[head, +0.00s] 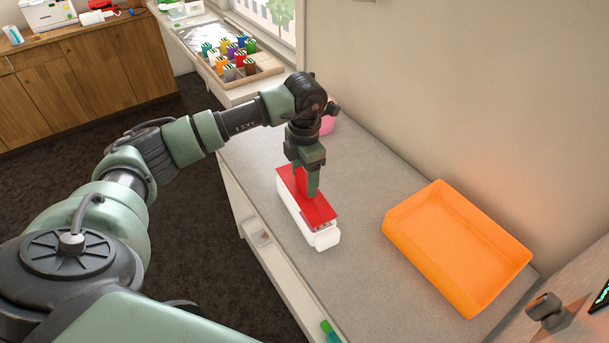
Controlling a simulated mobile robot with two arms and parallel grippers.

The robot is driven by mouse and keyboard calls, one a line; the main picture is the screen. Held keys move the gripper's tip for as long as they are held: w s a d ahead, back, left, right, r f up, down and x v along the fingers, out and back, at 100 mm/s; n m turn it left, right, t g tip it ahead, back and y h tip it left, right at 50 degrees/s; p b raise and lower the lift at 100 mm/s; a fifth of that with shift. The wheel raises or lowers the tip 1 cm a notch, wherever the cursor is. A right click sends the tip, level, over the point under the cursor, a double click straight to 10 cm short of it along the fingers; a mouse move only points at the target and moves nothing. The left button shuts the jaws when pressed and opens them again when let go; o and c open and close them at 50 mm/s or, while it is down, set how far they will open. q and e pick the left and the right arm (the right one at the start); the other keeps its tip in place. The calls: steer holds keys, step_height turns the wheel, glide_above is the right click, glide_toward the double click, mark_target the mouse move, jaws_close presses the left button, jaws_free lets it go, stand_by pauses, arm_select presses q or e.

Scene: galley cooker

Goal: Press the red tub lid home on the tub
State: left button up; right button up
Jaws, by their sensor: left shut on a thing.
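The tub (327,239) is a long white box standing on the grey counter in the middle of the head view. The red tub lid (316,208) lies along the top of the tub. At the near end a gap shows between lid and tub, with contents partly visible there; I cannot tell how the far end sits. My left gripper (308,192) points down from above and is shut on the lid near its middle. Its fingers and wrist hide part of the lid's far half. My right gripper is not in view.
An empty-looking orange tray (458,246) stands on the counter (361,180) to the right. A pink thing (327,124) is partly hidden behind my left wrist. A wooden tray (262,73) of colourful items is further back. The wall bounds the counter on the right.

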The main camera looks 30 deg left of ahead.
arm_select(q)
steer(key=shift+f+b, duration=0.8)
steer(key=shift+f, duration=0.3)
steer(key=shift+f, duration=0.25)
steer(key=o, duration=1.4)
steer(key=shift+o, duration=0.2)
steer(key=shift+o, duration=1.2)
steer(key=shift+r, duration=0.1)
